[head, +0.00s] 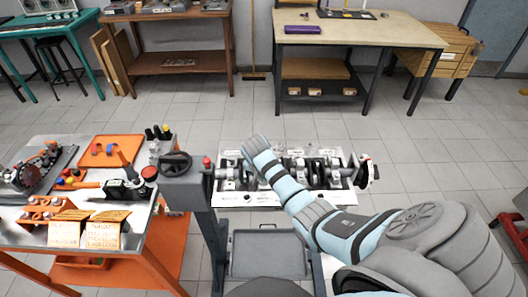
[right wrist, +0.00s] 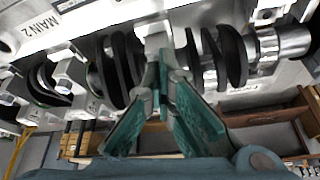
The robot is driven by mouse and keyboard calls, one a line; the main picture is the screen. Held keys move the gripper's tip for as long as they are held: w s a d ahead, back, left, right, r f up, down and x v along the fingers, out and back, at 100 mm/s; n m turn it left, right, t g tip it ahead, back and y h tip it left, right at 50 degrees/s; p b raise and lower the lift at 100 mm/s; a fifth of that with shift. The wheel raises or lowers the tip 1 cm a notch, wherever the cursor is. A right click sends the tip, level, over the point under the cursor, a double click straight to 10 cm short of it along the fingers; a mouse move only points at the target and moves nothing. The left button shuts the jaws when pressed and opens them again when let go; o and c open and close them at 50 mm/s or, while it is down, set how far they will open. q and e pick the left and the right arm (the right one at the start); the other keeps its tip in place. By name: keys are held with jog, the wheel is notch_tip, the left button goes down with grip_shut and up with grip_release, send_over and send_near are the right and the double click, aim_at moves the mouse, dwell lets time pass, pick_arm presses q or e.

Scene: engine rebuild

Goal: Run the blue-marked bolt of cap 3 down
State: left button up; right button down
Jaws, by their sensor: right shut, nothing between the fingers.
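The engine block (head: 262,198) lies on its stand with its crankshaft (head: 300,165) facing up. In the right wrist view the crankshaft's dark webs (right wrist: 120,65) and bright journal (right wrist: 285,42) run across the picture. My right gripper (right wrist: 163,72) is shut and empty, its teal fingertips together in front of a pale metal part (right wrist: 155,35) between the webs. I cannot tell if they touch it. My left gripper is out of view.
A "MAIN 2" label (right wrist: 68,8) is on the block. The stand's handwheel (head: 175,162) rises left of the block. A workbench (head: 40,235) with an orange tray (head: 104,152) and tools is at left. A grey tray (head: 268,262) sits low on the stand. Open floor lies behind.

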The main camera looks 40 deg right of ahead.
jog(key=shift+f+m, duration=0.1)
jog(key=shift+m, duration=0.5)
jog(key=c, duration=2.4)
grip_release()
jog(key=c, duration=1.8)
grip_release()
jog(key=shift+c, duration=0.2)
jog(key=shift+d, duration=0.15)
jog(key=shift+w+f, duration=0.1)
jog(key=shift+w, duration=0.05)
jog(key=v, duration=1.2)
jog(key=shift+w, duration=0.25)
